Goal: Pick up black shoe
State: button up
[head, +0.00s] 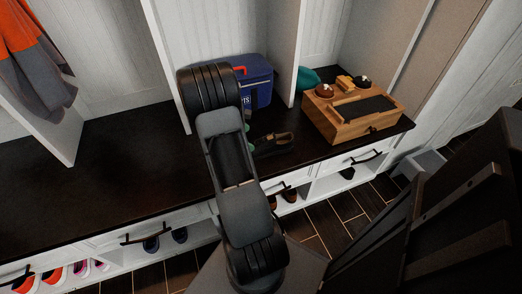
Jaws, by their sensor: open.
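A dark, nearly black shoe (274,143) lies on the dark bench top (120,170), just right of my arm in the head view. My arm may cover part of it, and I cannot tell whether a second shoe lies with it. Another small dark shoe (347,173) sits in the open cubby under the bench at right. My arm rises across the middle of the picture. My gripper cannot be made out; the arm's links hide that area. Small green patches (247,127) show beside the arm near the shoe; I cannot tell what they are.
A blue bag (258,88) stands behind the shoe, by an upright white divider (286,50). A wooden shoe-care box (345,128) with brushes stands right, a teal item (307,78) behind it. More shoes (54,277) fill lower cubbies. The bench's left is clear.

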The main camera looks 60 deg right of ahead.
aim_at(256, 142)
jog(key=shift+b+x, duration=1.25)
jog(key=shift+x, duration=2.1)
jog(key=shift+s+r, duration=0.1)
jog(key=shift+r, duration=0.05)
jog(key=shift+c, duration=0.4)
jog(key=c, duration=1)
jog(key=shift+r, duration=0.15)
